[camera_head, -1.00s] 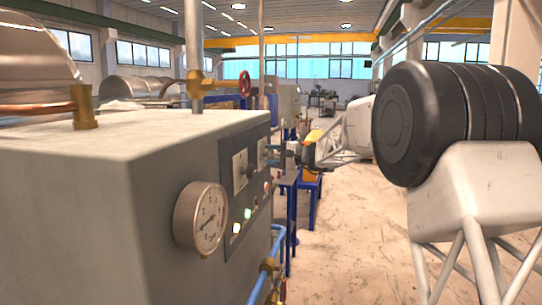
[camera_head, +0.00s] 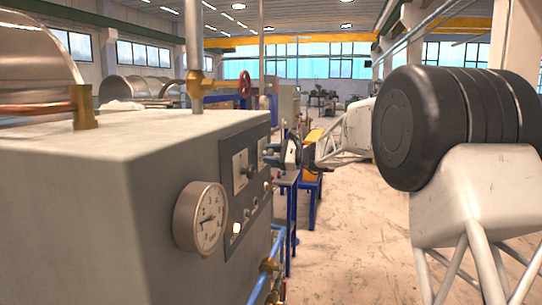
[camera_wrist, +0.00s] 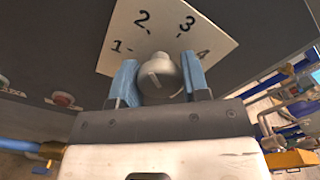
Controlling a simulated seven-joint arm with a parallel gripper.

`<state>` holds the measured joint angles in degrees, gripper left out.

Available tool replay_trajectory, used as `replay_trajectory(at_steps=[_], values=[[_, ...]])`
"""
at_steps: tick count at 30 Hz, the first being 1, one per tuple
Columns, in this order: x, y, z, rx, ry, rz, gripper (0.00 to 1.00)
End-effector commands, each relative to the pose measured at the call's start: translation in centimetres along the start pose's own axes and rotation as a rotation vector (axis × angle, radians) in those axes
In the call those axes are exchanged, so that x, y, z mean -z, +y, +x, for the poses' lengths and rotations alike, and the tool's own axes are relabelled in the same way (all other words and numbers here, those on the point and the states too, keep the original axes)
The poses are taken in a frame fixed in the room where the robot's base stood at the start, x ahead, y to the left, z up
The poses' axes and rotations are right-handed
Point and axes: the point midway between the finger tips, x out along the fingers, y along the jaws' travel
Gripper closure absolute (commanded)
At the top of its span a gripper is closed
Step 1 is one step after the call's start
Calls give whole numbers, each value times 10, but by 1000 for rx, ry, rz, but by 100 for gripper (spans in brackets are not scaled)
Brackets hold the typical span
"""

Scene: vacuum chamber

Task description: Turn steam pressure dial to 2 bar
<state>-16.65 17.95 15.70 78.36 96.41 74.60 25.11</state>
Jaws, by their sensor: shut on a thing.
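The steam pressure dial is a rounded grey knob (camera_wrist: 160,77) with a short pale mark, on a white plate (camera_wrist: 125,45) numbered 1 to 4. In the wrist view the plate looks tilted and the mark leans slightly to the upper left. My gripper (camera_wrist: 160,82) has its blue fingers on either side of the knob and is shut on it. In the head view my gripper (camera_head: 271,153) reaches the farther white plate (camera_head: 261,152) on the cabinet's front panel. The fingers hide the knob's sides.
A round pressure gauge (camera_head: 201,217) sticks out from the grey cabinet (camera_head: 80,200). Lamps and buttons, including a lit white lamp (camera_head: 237,228), sit below the dials. A nearer dial plate (camera_head: 240,170) is beside mine. Blue pipes (camera_head: 265,275) run below. Floor to the right is clear.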

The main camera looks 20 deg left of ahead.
Motion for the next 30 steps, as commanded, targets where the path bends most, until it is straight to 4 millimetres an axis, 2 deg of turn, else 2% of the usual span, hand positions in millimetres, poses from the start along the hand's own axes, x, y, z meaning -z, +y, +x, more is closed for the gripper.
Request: replay_trajectory(at_steps=[16,17,21,30], values=[[1,0,0,0,0,37,81],[1,0,0,0,0,37,53],[0,0,0,0,0,36,32],[0,0,-1,0,0,35,32]])
